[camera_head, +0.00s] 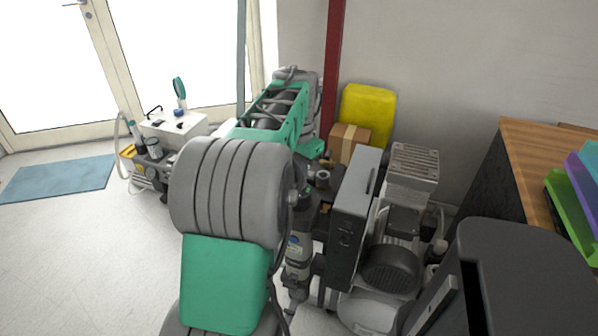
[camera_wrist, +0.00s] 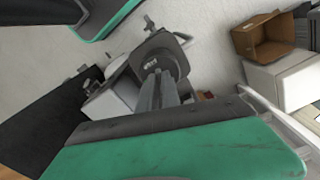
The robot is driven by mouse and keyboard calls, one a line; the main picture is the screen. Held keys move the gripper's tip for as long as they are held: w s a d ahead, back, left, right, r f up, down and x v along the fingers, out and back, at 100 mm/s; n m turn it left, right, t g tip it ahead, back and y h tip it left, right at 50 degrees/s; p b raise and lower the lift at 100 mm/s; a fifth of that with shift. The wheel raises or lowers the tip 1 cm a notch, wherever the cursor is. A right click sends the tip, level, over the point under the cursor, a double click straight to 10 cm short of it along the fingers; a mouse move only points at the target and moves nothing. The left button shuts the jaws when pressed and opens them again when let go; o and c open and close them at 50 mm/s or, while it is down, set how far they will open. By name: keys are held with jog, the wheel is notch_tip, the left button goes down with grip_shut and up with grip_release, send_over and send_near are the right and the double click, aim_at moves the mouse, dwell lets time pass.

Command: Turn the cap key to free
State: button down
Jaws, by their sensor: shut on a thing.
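In the wrist view, my gripper (camera_wrist: 163,80) reaches up from the green-and-dark hand at the bottom. Its grey fingers are close together, shut at a dark grey rounded piece (camera_wrist: 172,50) with small pale lettering. I take the cap key to be held there, but its shape and turn angle are hidden by the fingers. In the head view, my large grey and green arm covers much of the middle, and I cannot make out the fingertips or the key.
A grey cabinet (camera_head: 352,225) and a compressor with a finned head (camera_head: 413,165) stand right of my arm. A yellow container (camera_head: 366,115) and a cardboard box (camera_head: 347,143) are by the wall. Open floor (camera_head: 75,250) lies left.

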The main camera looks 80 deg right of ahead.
jog(key=n+p, duration=0.3)
jog(key=n, duration=0.2)
dwell(0.3)
dwell(1.2)
jog(key=c, duration=1.5)
grip_release()
jog(key=shift+c, duration=0.2)
notch_tip(320, 180, up, 8)
jog(key=shift+f+p, duration=0.1)
jog(key=shift+p, duration=0.5)
